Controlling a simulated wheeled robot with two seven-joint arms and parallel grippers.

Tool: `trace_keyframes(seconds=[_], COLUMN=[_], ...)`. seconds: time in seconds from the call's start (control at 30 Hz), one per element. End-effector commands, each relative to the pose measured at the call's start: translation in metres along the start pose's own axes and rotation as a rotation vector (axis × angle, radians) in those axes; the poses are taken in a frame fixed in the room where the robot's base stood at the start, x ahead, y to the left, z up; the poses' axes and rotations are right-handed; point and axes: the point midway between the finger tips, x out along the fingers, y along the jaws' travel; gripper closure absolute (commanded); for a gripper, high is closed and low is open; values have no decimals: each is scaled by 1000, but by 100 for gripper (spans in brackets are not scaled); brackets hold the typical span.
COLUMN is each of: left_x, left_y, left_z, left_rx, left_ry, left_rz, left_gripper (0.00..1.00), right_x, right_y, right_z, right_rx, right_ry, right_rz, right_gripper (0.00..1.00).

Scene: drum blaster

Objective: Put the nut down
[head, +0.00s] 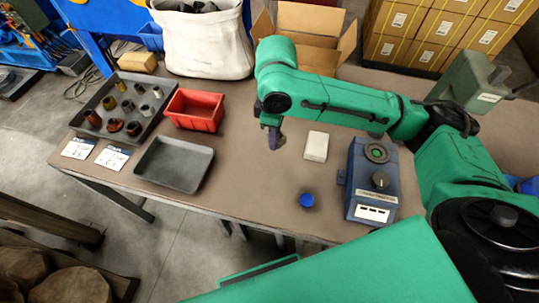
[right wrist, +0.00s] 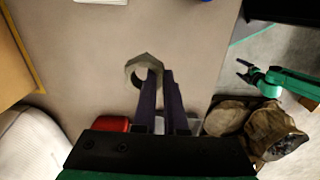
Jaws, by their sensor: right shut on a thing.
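The nut is a grey-brown hexagonal ring (right wrist: 144,71) at the tips of my right gripper's dark purple fingers in the right wrist view. My right gripper (head: 274,138) is over the table, left of the white block; its fingers also show in the right wrist view (right wrist: 158,85), shut on the nut's rim. In the head view the nut cannot be made out at the fingers. The gap between nut and table is unclear. My left gripper (right wrist: 246,71) is open and empty at the right of the wrist view, beyond the table edge; it is out of the head view.
The brown table (head: 250,180) has bare room around the right gripper. On it are a white block (head: 315,146), a blue knob (head: 307,200), a blue device (head: 371,180), a red bin (head: 194,110), an empty dark tray (head: 175,164) and a parts tray (head: 118,106) with several small parts.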

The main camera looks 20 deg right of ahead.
Motion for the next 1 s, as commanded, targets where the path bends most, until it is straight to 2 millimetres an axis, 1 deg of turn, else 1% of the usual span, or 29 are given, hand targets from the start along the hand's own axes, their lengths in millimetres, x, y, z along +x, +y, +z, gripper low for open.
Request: trace_keyframes(seconds=[0.03, 0.1, 0.2, 0.27, 0.37, 0.53, 0.6, 0.7, 0.8, 0.87, 1.0], left_x=[-15, -22, -26, -26, -23, -20, -19, -19, -20, -20, -19], left_y=[-8, -15, -21, -22, -19, -4, -1, -3, -6, -7, -8], left_z=[10, 20, 25, 24, 19, 3, 1, 2, 4, 5, 7], left_rx=[0, -2, -3, -2, -2, -2, 0, 1, 3, 2, 1], left_ry=[-19, -36, -44, -43, -35, -7, -4, -6, -9, -11, -14], left_rz=[-10, -20, -29, -30, -26, -5, -2, -4, -8, -9, -10], left_gripper=[8, 8, 8, 8, 8, 8, 8, 8, 8, 8, 8], right_x=[-28, -49, -65, -64, -42, 14, 38, 68, 86, 95, 123], right_y=[-2, -3, -5, -6, -6, -7, -7, -7, -7, -7, -8], right_z=[-8, -15, -19, -19, -18, -18, -18, -18, -19, -19, -19], right_rx=[-144, -336, -508, -552, -566, -564, -563, -564, -563, -562, -564], right_ry=[6, 5, 4, 1, -3, -2, -3, -1, 1, 1, 0], right_rz=[-1, -4, -8, -11, -14, -14, -14, -12, -10, -10, -10], right_gripper=[100, 100, 100, 100, 100, 100, 100, 100, 100, 100, 100])
